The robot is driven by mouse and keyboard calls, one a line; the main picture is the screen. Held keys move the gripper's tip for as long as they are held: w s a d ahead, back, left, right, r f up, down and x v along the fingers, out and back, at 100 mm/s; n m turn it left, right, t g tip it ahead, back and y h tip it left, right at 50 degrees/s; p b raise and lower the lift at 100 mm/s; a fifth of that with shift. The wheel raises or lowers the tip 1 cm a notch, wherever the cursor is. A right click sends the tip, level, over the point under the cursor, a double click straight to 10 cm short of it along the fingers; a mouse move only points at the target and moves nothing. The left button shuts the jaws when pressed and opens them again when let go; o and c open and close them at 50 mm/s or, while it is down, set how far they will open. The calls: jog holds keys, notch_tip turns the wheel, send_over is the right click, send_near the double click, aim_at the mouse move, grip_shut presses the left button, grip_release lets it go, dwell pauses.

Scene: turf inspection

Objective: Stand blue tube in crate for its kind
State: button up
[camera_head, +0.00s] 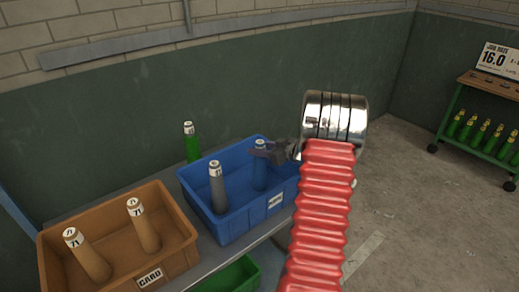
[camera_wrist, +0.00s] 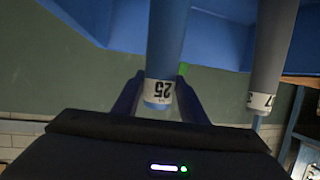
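The blue tube (camera_head: 260,177) stands nearly upright inside the right part of the blue crate (camera_head: 240,221). The crate's label is too small to read. My gripper (camera_head: 262,152) is at the tube's top, over the crate. In the wrist view, my gripper (camera_wrist: 160,90) has a finger on each side of the blue tube (camera_wrist: 167,40), appearing shut on it just below its white band marked 25. Whether the tube's foot touches the crate floor is hidden. A grey tube (camera_head: 217,187) stands in the same crate to the left; it also shows in the wrist view (camera_wrist: 272,50).
A brown crate (camera_head: 62,262) labelled CARD holds two tan tubes at the left. A green tube (camera_head: 191,145) stands behind the blue crate. A green crate (camera_head: 236,275) is lower in front. A green cart (camera_head: 487,140) with green tubes stands far right. Floor between is clear.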

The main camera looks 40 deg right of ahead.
jog(key=shift+o, duration=1.4)
jog(key=shift+r, duration=0.15)
jog(key=v, duration=1.2)
